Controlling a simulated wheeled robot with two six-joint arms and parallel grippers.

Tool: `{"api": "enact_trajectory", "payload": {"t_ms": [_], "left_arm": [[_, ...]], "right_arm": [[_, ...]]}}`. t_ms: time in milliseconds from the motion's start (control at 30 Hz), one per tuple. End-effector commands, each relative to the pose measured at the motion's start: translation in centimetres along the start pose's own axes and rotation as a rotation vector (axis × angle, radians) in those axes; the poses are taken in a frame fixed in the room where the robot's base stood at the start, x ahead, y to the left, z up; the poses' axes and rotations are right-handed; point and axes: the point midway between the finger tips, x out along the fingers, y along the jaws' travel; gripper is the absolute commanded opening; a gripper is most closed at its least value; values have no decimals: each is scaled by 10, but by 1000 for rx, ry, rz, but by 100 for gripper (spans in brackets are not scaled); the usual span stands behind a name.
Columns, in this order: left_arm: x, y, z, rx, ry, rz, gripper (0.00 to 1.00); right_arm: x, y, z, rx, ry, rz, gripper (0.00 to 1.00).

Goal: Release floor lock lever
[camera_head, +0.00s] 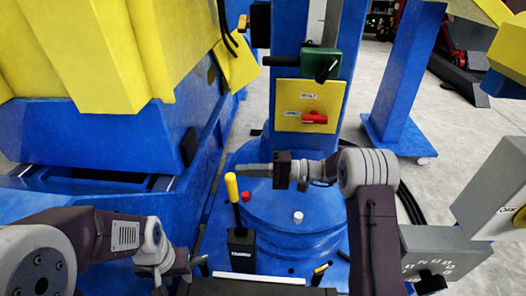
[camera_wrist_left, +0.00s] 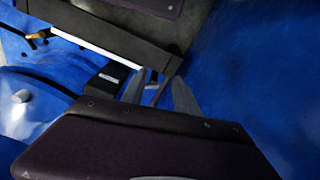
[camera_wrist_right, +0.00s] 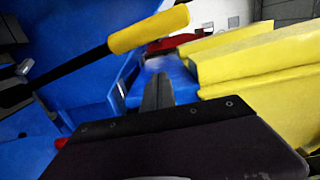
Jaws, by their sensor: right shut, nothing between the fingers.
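A tall lever with a yellow grip (camera_head: 232,187) and black shaft rises from a black box (camera_head: 241,250) on the round blue base. In the right wrist view its yellow grip (camera_wrist_right: 148,30) crosses above the fingers. A short yellow-tipped black lever (camera_head: 320,271) stands lower right; I cannot read which label names the floor lock. My right gripper (camera_head: 240,170) is shut and empty, its tips just beside the top of the tall lever's grip; contact is unclear. My left gripper (camera_head: 198,272) is open and empty, low and left of the box; its fingers (camera_wrist_left: 158,92) also show.
A red button (camera_head: 246,197) and a white knob (camera_head: 298,217) sit on the base. The large blue and yellow machine (camera_head: 90,140) bounds the left side.

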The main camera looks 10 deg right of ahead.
Motion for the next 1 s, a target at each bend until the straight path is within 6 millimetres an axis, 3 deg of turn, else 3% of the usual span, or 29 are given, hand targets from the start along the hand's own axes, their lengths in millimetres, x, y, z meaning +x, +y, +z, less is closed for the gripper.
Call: {"api": "enact_trajectory", "payload": {"t_ms": [33, 200, 433, 767, 900, 967, 1000], "left_arm": [[-15, 0, -2, 0, 0, 0, 36], [-34, 1, -4, 0, 1, 0, 36], [-42, 1, -4, 0, 0, 0, 36], [-41, 1, -4, 0, 0, 0, 36], [-46, 1, -5, 0, 0, 0, 3], [-53, 1, -6, 0, 0, 0, 0], [-59, 1, -6, 0, 0, 0, 0]], "right_arm": [[-3, -7, -11, 1, 3, 0, 0], [-18, -8, -38, 1, 6, -2, 0], [-42, -4, -40, -1, 5, -3, 0], [-45, -3, -39, -2, 3, -2, 0], [-41, -15, -38, -17, -7, -1, 0], [-33, -35, -34, -45, -26, 3, 0], [-26, -55, -28, -70, -46, 11, 0]]}}
